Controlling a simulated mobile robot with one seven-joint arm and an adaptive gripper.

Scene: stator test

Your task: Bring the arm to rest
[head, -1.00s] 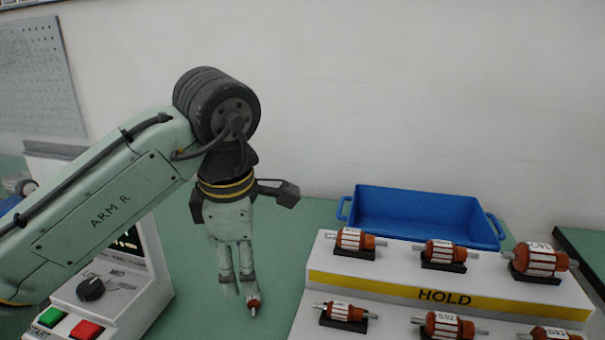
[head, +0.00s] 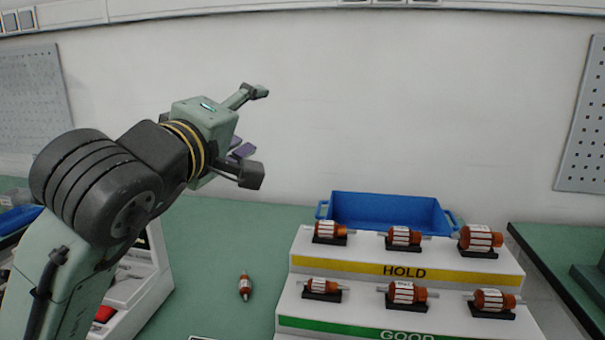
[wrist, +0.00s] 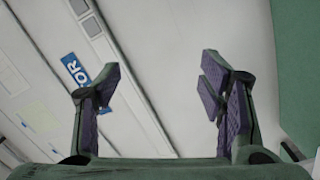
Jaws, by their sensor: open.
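My gripper (wrist: 160,92) is open and empty in the wrist view, its purple-padded fingers spread wide apart. In the head view my gripper (head: 250,120) is raised well above the green table, at the left of the middle, pointing away toward the white wall. A small orange-and-white rotor (head: 244,286) lies loose on the table below, apart from the gripper.
A stepped white rack with a yellow HOLD strip (head: 404,270) and a green GOOD strip (head: 408,335) carries several rotors. A blue bin (head: 385,212) stands behind it. A control box (head: 150,285) is at the left, partly behind my arm. Air above the table's middle is clear.

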